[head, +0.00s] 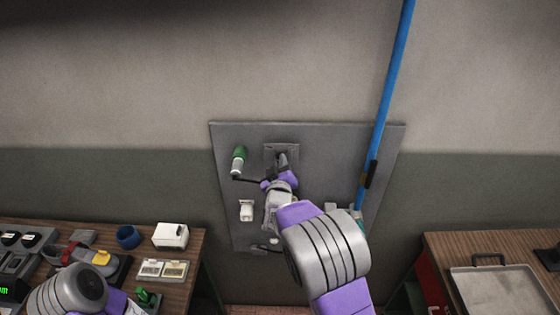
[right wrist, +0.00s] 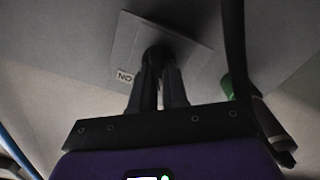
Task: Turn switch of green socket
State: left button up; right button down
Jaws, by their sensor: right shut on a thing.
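The green socket (head: 240,153) is on the upper left of the grey wall panel (head: 330,140), with a pale cylindrical part below it. It shows partly at the right of the right wrist view (right wrist: 227,88). Right of it is a square switch plate (head: 281,147), with a dark knob (right wrist: 157,54) at its middle and a label reading ON, seen upside down. My right gripper (head: 283,162) reaches up to the plate, its fingers (right wrist: 158,88) shut on the knob. The fingers hide much of the knob. My left arm is low at the left; its fingers cannot be made out.
A blue pole (head: 388,90) crosses the panel's right side. A dark cable or bar (right wrist: 235,50) runs close beside the right gripper. A white socket (head: 246,210) is lower on the panel. Cluttered wooden table (head: 190,270) at left; table with metal tray (head: 500,290) at right.

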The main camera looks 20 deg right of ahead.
jog(key=shift+f+n, duration=0.1)
jog(key=shift+n, duration=0.2)
jog(key=c, duration=1.1)
grip_release()
jog(key=shift+c, duration=0.2)
jog(key=b+v, duration=0.1)
jog(key=v, duration=0.6)
jog(key=shift+s, duration=0.35)
jog(key=shift+a, duration=0.1)
